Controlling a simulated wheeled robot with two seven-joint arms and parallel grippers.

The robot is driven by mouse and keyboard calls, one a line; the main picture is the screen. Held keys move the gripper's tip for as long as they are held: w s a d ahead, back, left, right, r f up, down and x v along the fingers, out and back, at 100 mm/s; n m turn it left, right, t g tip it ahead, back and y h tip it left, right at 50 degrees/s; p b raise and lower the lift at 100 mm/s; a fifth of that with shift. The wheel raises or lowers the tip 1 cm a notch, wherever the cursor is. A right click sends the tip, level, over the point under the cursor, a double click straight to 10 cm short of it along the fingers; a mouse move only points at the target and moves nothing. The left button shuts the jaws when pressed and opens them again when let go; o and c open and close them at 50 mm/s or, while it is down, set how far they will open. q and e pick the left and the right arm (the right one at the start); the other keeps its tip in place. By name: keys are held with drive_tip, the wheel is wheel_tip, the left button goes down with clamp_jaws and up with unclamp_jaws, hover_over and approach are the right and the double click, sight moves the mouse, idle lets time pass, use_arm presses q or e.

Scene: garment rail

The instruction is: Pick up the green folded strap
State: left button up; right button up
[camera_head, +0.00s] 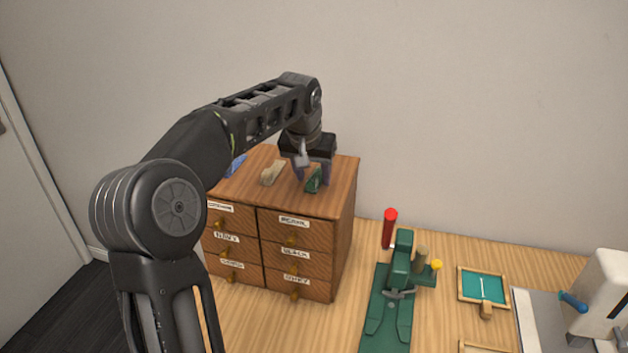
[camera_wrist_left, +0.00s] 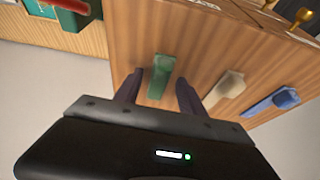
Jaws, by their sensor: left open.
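The green folded strap (camera_head: 314,181) lies on top of the wooden drawer cabinet (camera_head: 342,185), near its right side. In the left wrist view the green strap (camera_wrist_left: 160,76) shows between the two dark fingers. My left gripper (camera_head: 312,180) is above the cabinet top with its fingers pointing down, one on each side of the strap. The left gripper (camera_wrist_left: 160,92) is open in the wrist view, with gaps between the strap and both fingers. I cannot tell the exact height of the fingertips over the top. My right gripper is not in view.
A beige folded strap (camera_head: 273,172) and a blue one (camera_head: 236,165) lie left of the green strap on the cabinet. A green press-like tool (camera_head: 390,310) and a red cylinder (camera_head: 389,228) stand on the table to the right. The wall is behind.

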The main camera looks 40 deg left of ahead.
use_arm(q)
drive_tip(key=shift+c, duration=0.6)
clamp_jaws()
